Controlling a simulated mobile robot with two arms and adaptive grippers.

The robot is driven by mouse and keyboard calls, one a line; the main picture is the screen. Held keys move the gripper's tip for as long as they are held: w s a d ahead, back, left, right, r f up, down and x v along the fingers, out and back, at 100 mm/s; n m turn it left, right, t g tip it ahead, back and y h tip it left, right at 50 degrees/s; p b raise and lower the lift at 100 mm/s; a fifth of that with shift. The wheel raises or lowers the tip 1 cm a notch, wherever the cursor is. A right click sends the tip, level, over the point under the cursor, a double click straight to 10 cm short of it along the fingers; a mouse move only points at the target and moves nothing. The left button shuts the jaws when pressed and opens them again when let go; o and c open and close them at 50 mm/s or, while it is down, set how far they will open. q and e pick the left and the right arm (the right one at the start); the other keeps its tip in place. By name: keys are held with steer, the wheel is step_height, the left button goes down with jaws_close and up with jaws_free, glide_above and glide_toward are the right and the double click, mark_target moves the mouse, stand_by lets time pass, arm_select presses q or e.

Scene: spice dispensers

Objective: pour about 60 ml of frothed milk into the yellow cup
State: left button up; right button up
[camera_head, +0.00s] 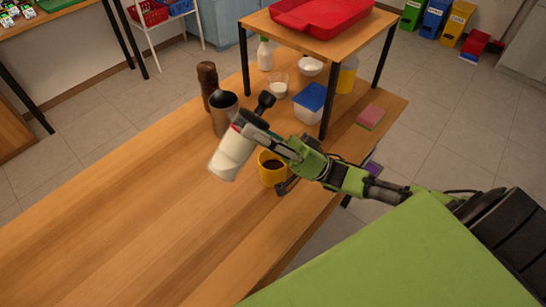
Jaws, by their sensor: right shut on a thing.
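The yellow cup (268,178) stands on the wooden table with dark liquid inside. My right gripper (250,131) is shut on a white container (229,158), which is tilted, to the left of the cup. Its lower end points down and left, and a bit of red shows near its upper end. I cannot see its contents or any stream, and I cannot tell which milk vessel it is. A small glass with white content (278,88) stands farther back. My left gripper is not in view.
A dark metal tumbler (222,118) and a brown mill (207,78) stand behind the held container. A raised shelf (340,36) with a red tray (318,14) stands at the back; a blue-lidded box (309,105) is near its leg. The table's front left is clear.

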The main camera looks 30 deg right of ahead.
steer(key=shift+r+m+t, duration=0.65)
steer(key=shift+m+t, duration=0.15)
stand_by(0.6)
steer(key=shift+d+r+m+t+h, duration=0.1)
steer(key=shift+m+t+h, duration=0.25)
steer(key=shift+m+t, duration=0.5)
steer(key=shift+d+r+m+t+h, duration=0.1)
steer(key=shift+m+t+h, duration=0.25)
steer(key=shift+m+t, duration=0.45)
stand_by(0.8)
